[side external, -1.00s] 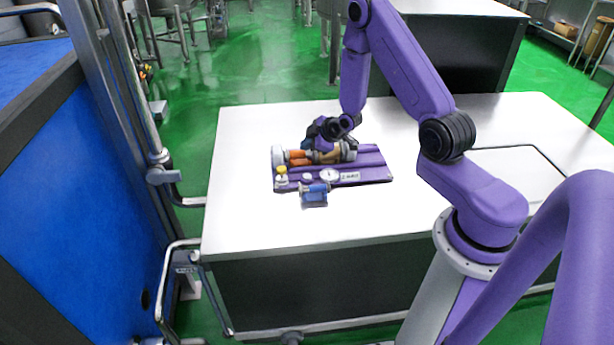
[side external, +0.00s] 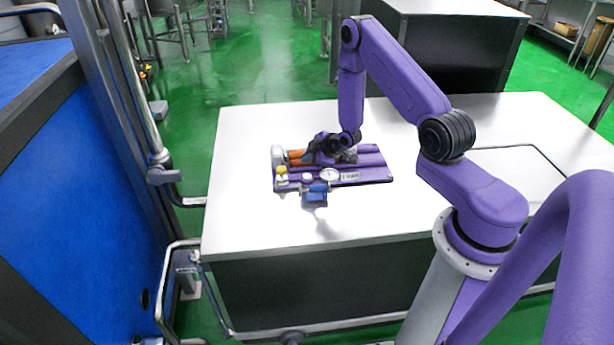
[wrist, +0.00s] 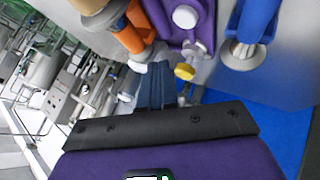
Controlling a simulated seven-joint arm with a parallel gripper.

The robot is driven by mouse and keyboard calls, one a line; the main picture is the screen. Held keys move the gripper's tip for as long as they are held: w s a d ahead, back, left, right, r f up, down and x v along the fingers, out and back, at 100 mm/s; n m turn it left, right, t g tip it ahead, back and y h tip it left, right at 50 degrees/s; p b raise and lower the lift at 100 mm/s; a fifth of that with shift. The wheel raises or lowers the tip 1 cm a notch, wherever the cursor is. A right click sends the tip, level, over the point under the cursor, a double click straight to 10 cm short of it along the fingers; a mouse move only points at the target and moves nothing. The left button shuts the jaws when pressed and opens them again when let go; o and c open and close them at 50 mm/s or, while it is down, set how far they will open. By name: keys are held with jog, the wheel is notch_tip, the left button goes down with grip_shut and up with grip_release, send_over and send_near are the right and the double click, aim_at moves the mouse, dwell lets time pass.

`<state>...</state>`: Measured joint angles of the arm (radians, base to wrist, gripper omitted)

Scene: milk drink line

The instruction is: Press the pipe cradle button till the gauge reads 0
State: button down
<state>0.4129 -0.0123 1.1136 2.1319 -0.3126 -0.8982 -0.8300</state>
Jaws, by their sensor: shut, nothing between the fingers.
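The purple pipe cradle (side external: 372,172) lies on the white table, with orange pipe parts (side external: 297,157) along its far side. A yellow-capped knob (side external: 282,171) stands at its left end and also shows in the wrist view (wrist: 185,71). A white round cap (side external: 307,178) sits beside it, also in the wrist view (wrist: 185,16). The round gauge (side external: 330,175) is on the near edge; its reading is too small to tell. My gripper (side external: 308,157) is shut and empty above the pipe parts. In the wrist view my gripper (wrist: 156,66) points close beside the yellow knob; contact cannot be told.
A blue fitting (side external: 314,194) lies at the cradle's near edge and shows in the wrist view (wrist: 258,22). The white table (side external: 250,225) is clear to the left and in front. A metal pipe frame (side external: 160,175) stands beyond its left edge.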

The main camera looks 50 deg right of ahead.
aim_at(309, 177)
jog(key=shift+f, duration=1.95)
jog(key=shift+f, duration=0.1)
dwell(0.5)
jog(key=shift+f, duration=0.3)
jog(key=shift+f, duration=0.45)
dwell(0.7)
jog(key=shift+r, duration=0.9)
jog(key=shift+r, duration=2.5)
jog(key=shift+a, duration=0.1)
